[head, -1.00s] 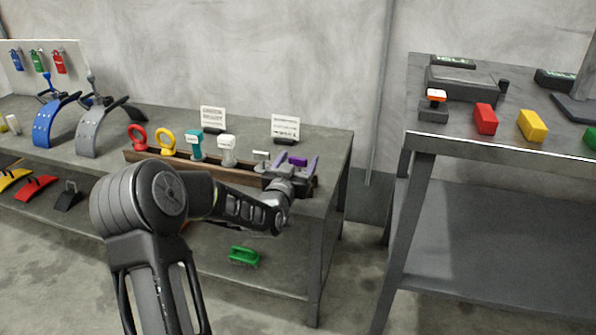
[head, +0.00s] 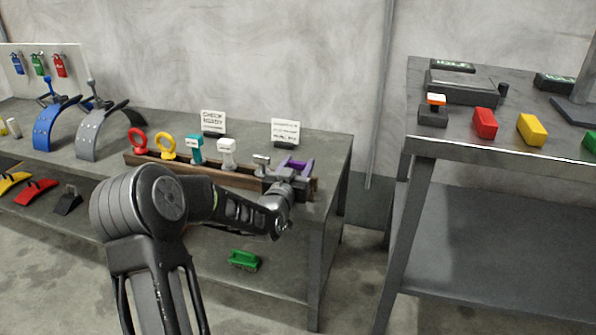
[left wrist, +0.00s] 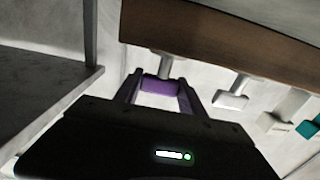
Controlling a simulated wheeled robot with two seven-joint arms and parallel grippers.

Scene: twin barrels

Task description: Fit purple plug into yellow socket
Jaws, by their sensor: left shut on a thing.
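The purple plug (head: 295,163) is at the right end of the wooden rack on the left bench. My left gripper (head: 297,168) is shut on it; the left wrist view shows the plug (left wrist: 160,86) between the two fingers. Its lower part is hidden, so I cannot tell whether it touches the rack. Two yellow things might be the socket: a yellow block (head: 531,127) on the right table and a yellow ring (head: 166,144) on the rack. I cannot tell which is the socket, and no opening shows. My right gripper is not in view.
The wooden rack (head: 240,179) also holds a red ring (head: 138,140), a teal piece (head: 196,149), a white piece (head: 227,153) and a grey one (head: 261,160). A red block (head: 485,122) stands beside the yellow block. A gap separates bench and table.

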